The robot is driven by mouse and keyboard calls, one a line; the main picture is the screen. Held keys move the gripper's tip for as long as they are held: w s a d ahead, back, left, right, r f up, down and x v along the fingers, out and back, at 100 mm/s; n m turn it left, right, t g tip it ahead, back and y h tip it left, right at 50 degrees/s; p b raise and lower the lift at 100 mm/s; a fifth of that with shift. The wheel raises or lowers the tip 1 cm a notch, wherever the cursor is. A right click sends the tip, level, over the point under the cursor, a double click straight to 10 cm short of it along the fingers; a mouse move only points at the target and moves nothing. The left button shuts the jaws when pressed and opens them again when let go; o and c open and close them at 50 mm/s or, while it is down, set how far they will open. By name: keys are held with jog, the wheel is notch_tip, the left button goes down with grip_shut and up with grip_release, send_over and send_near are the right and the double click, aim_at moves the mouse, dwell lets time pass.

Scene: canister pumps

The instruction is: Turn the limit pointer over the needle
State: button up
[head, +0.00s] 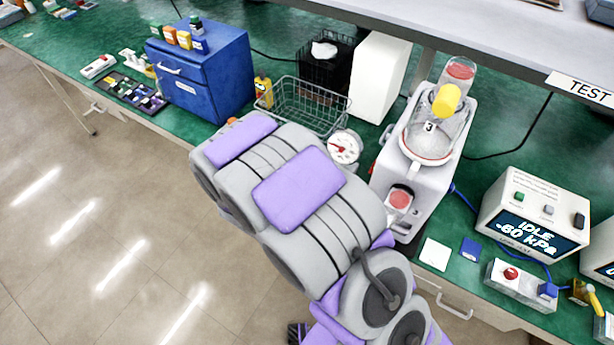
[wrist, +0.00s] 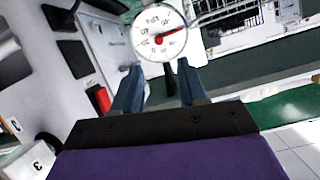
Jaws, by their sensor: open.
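A round white gauge (head: 344,147) with a red hand stands on the left side of the white pump (head: 432,135). In the wrist view the gauge (wrist: 158,33) faces me, its red hand (wrist: 170,35) pointing right and slightly up. I cannot tell the limit pointer apart from the needle at this size. My gripper (wrist: 160,82) is open, its two blue fingers just below the dial in the picture, with a gap between them. I cannot tell whether they touch the gauge. In the head view my arm hides the gripper.
A wire basket (head: 308,104) stands behind and left of the gauge, with a blue drawer cabinet (head: 205,75) further left. A red rocker switch (wrist: 100,98) is on the pump's side near my left finger. A control box reading IDLE -60 kPa (head: 532,222) stands right of the pump.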

jog(key=p+v, duration=0.1)
jog(key=v, duration=0.6)
jog(key=shift+w, duration=0.15)
dwell(0.3)
jog(key=w+a+r+n+g+y, duration=0.1)
jog(key=w+a+r+g+y, duration=0.1)
jog(key=a+y, duration=0.5)
jog(key=s+a+r+n+g+y, duration=0.2)
jog(key=s+r+n+g+y, duration=0.15)
jog(key=s+r+y, duration=0.2)
jog(key=s+d+r+n+g+h, duration=0.2)
jog(key=s+d+r+g, duration=0.1)
jog(key=s+d, duration=0.6)
jog(key=s+d+r+n+g+h, duration=0.2)
jog(key=s+d, duration=0.8)
jog(key=s, duration=0.6)
notch_tip(320, 180, up, 2)
jog(key=shift+s+r+n+g, duration=0.1)
jog(key=shift+s+n+g, duration=0.25)
jog(key=shift+g, duration=0.9)
